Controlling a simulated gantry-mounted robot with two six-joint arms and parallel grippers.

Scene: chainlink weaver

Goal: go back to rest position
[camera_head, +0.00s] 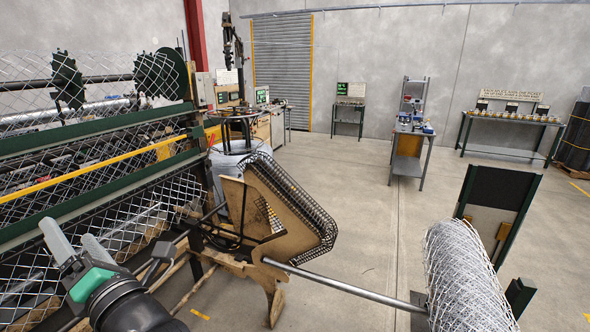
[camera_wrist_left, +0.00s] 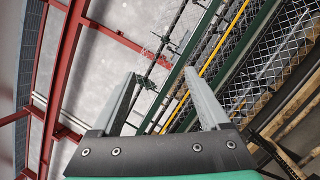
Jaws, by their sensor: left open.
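My left gripper (camera_head: 67,231) is at the lower left of the head view, in front of the weaving machine's green rails (camera_head: 90,205) and wire mesh. Its two grey fingers stand apart with nothing between them. In the left wrist view the open fingers (camera_wrist_left: 161,77) also show empty, with the machine's rails behind them to the right. I cannot tell from these views exactly how far the fingers are from the mesh. My right gripper is not in view.
A chain-like belt on a tan frame (camera_head: 290,205) stands right of my left gripper. A mesh roll (camera_head: 462,275) on a steel bar is at the lower right. Workbenches (camera_head: 408,160) stand farther back. Open concrete floor (camera_head: 350,225) lies between.

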